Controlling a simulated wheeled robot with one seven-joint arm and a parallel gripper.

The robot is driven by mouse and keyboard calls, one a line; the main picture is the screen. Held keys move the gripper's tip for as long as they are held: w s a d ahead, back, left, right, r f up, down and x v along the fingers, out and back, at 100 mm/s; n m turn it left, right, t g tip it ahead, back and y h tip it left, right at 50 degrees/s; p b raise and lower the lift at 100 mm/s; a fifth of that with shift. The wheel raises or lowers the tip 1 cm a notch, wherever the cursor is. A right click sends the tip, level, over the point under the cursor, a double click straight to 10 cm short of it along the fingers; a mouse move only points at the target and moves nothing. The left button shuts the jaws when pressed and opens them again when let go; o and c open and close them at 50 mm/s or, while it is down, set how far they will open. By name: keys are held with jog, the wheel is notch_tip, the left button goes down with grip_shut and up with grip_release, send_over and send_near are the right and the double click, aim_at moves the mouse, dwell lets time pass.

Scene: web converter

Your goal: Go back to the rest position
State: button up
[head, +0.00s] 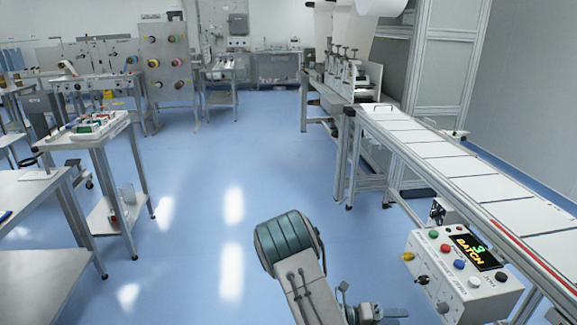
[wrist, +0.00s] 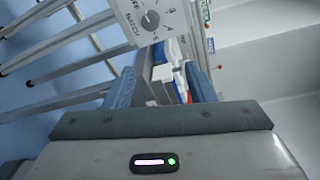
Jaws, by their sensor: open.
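My gripper (wrist: 161,84) shows in the wrist view with its two blue-grey fingers apart and nothing clearly held between them. Beyond the fingers is part of a pale panel (wrist: 172,12) with a round dial and lettering. In the head view my arm reaches up from the bottom middle and bends at a teal joint. The fingers cannot be made out clearly there. A white control box (head: 440,283) with coloured buttons and a lit display reading 3 BATCH stands to the right of my arm, apart from it in the picture.
A long conveyor (head: 425,145) with white sheets runs along the right side, behind the control box. A metal table (head: 40,265) and a small cart (head: 97,134) with a tray stand at the left. The blue floor (head: 225,160) in the middle is clear.

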jog(key=s+a+r+m+t+y, duration=0.1)
jog(key=s+a+r+m+y, duration=0.4)
jog(key=r+m, duration=0.3)
jog(key=s+a+r+m+t+y+p, duration=0.1)
jog(key=s+a+r+m+y, duration=0.4)
jog(key=r+m, duration=0.4)
jog(key=s+a+r+m+t+y+p, duration=0.1)
jog(key=s+a+r+m+y, duration=0.4)
jog(key=m, duration=1.1)
jog(key=shift+s+a+r+y, duration=0.35)
jog(key=shift+s+r+y, duration=0.5)
jog(key=shift+r, duration=0.85)
jog(key=shift+w, duration=0.15)
